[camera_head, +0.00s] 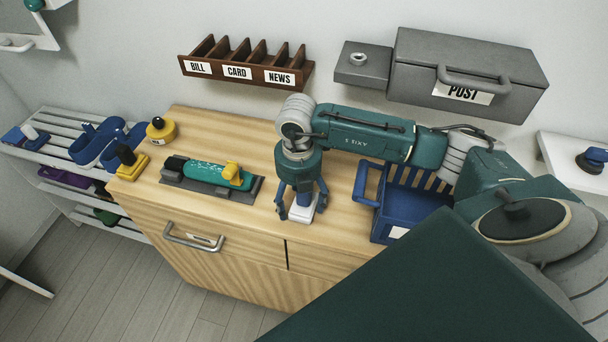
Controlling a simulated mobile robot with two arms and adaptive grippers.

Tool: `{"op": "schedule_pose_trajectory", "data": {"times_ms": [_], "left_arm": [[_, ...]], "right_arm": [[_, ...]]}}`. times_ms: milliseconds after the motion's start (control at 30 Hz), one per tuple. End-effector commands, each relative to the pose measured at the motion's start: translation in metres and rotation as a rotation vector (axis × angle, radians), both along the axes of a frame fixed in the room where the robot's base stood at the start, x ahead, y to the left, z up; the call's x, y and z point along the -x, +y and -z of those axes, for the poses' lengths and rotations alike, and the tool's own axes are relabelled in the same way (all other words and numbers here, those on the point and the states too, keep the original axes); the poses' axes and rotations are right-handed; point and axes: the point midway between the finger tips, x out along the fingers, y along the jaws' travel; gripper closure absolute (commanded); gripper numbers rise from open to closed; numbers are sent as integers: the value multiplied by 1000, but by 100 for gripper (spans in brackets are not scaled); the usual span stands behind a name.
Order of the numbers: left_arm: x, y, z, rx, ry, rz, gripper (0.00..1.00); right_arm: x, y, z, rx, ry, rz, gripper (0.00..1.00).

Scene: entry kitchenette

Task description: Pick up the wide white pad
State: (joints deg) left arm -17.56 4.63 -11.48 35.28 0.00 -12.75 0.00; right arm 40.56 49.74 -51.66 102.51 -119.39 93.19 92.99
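The white pad (301,214) lies on the wooden cabinet top, near its front edge and left of the blue basket. My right gripper (302,208) points down over it, with one finger at the pad's left side and one at its right. The fingers are spread and look slightly apart from the pad. The gripper hides part of the pad's top. My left gripper is not in view.
On the cabinet (226,125) stand a blue basket (408,212), a grey tray (186,183) with a teal item, and yellow-based items (161,131). A labelled rack (240,73) and grey post box (465,60) are on the wall. A slatted shelf (60,120) stands left.

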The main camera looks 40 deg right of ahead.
Motion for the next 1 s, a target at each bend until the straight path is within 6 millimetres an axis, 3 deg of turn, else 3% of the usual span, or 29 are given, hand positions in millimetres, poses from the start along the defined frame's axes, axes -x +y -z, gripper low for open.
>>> {"op": "schedule_pose_trajectory", "data": {"times_ms": [33, 200, 233, 467, 667, 867, 1000], "left_arm": [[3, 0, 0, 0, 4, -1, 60], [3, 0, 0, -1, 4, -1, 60], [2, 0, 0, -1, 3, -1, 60], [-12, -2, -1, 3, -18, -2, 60], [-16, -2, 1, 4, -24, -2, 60], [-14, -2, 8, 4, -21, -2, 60], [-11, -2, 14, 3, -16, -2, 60]], "right_arm": [[0, 0, 0, 0, 0, 0, 41], [0, 0, 0, 0, 0, 0, 75], [0, 0, 0, 0, 0, 0, 77], [0, 0, -1, 0, -1, 1, 78], [-2, 0, -13, 0, -4, 1, 78], [-3, 0, -49, 0, -8, 0, 78], [-3, 0, -90, 0, -10, -1, 78]]}}
